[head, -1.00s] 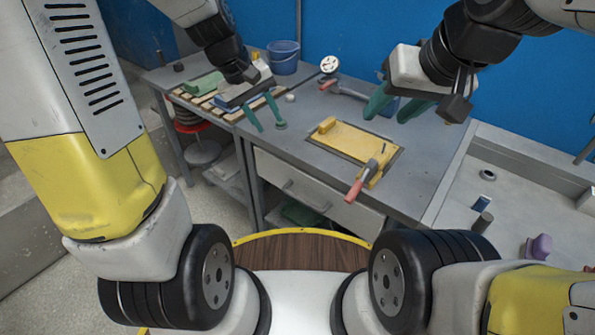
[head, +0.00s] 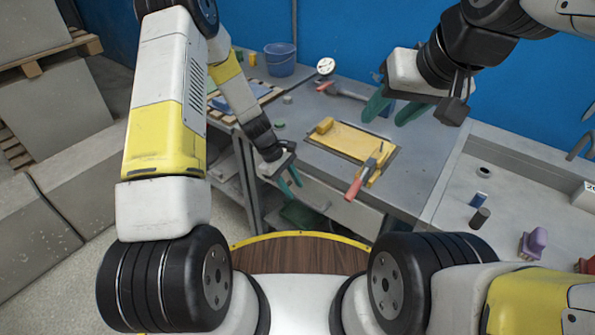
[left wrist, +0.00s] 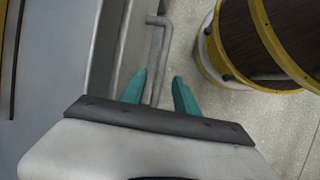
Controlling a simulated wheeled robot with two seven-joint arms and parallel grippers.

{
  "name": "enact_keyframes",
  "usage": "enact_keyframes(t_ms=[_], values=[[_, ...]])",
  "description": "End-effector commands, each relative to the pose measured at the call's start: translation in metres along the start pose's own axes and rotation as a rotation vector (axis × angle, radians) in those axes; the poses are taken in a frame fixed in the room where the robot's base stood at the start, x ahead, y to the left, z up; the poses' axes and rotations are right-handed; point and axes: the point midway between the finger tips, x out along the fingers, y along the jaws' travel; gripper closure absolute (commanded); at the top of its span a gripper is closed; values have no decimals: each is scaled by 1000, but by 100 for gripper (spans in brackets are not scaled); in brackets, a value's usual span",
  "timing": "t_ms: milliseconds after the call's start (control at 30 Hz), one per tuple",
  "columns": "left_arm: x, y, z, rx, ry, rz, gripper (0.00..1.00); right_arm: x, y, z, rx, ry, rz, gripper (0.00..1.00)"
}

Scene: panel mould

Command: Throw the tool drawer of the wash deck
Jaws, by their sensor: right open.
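The grey drawer (head: 345,211) sits in the front of the grey workbench (head: 425,172), and its front looks flush with the bench. A bent grey bar handle (left wrist: 157,50) stands off the grey front in the left wrist view. My left gripper (head: 291,190) is low in front of the drawer. In the left wrist view its teal fingers (left wrist: 159,75) are spread, with the handle's bar between them and nearer the left finger. I cannot tell whether they touch it. My right gripper (head: 383,118) is open and empty above the bench's back part.
A yellow panel (head: 350,148) with a yellow block and a red-handled trowel (head: 358,181) lies on the bench. A blue bucket (head: 281,59) stands at the back left. A lighter deck with a purple object (head: 533,242) is at the right. Concrete blocks (head: 60,225) stand left.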

Motion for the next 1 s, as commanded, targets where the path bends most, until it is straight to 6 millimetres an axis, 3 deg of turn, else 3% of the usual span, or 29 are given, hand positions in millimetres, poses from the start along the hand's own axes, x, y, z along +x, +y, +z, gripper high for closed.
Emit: enact_keyframes(t_ms=[200, 567, 767, 1000], values=[[29, 0, 0, 0, -1, -1, 64, 0, 0, 0, 0, 0, 0, 54], [36, 0, 0, 1, 0, 1, 64, 0, 0, 0, 0, 0, 0, 54], [36, 0, 0, 1, 1, 1, 99, 0, 0, 0, 0, 0, 0, 54], [36, 0, 0, 1, 1, 1, 100, 0, 0, 0, 0, 0, 0, 54]])
